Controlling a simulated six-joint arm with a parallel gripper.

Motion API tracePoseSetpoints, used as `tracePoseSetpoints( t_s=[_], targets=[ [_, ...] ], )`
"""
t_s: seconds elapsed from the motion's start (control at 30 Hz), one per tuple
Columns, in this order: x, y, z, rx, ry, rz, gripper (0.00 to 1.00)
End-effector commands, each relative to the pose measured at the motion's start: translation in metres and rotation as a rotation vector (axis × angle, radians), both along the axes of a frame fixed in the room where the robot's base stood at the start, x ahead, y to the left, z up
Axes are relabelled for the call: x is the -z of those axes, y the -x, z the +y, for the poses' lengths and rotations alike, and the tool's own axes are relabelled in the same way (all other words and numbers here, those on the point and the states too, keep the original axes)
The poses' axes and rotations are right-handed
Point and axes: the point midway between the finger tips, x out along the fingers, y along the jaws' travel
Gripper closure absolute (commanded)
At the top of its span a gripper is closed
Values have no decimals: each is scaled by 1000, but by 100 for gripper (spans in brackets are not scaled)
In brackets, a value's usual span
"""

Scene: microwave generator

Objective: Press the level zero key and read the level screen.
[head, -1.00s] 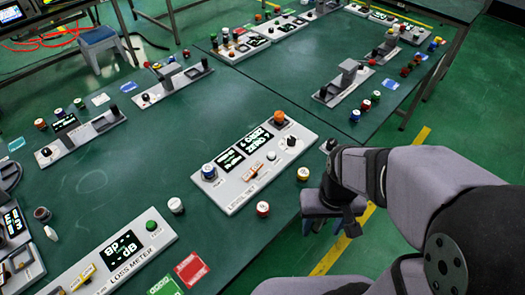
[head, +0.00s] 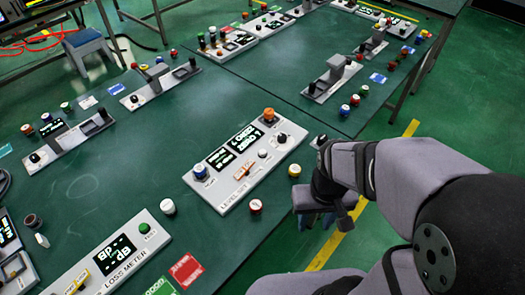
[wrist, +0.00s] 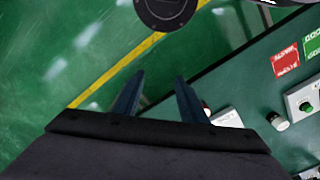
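The level unit (head: 228,197) is a pale sloped panel near the table's right edge in the head view. It carries a left dark screen (head: 220,158) and a larger right screen (head: 245,139), both with white characters too small to read surely. On it are a blue-and-white key (head: 200,171), an orange knob (head: 268,115), a white knob (head: 262,153), a dark knob (head: 282,138) and an orange-and-white slider (head: 244,170). I cannot tell which is the level zero key. My gripper (wrist: 157,90) is open and empty, off the table's edge, right of the panel and apart from it.
A loss meter (head: 110,260) with a green button is at lower left, near a red card (head: 186,269).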

Motion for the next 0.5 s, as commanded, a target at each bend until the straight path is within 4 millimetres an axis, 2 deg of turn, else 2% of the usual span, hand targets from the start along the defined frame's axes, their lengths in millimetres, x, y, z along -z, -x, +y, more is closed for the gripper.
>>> tracePoseSetpoints(
  t_s=[0.03, 0.13, 0.5],
  targets=[
    [0, 0, 0, 0, 0, 0, 75],
    [0, 0, 0, 0, 0, 0, 99],
    [0, 0, 0, 0, 0, 0, 100]
  ],
)
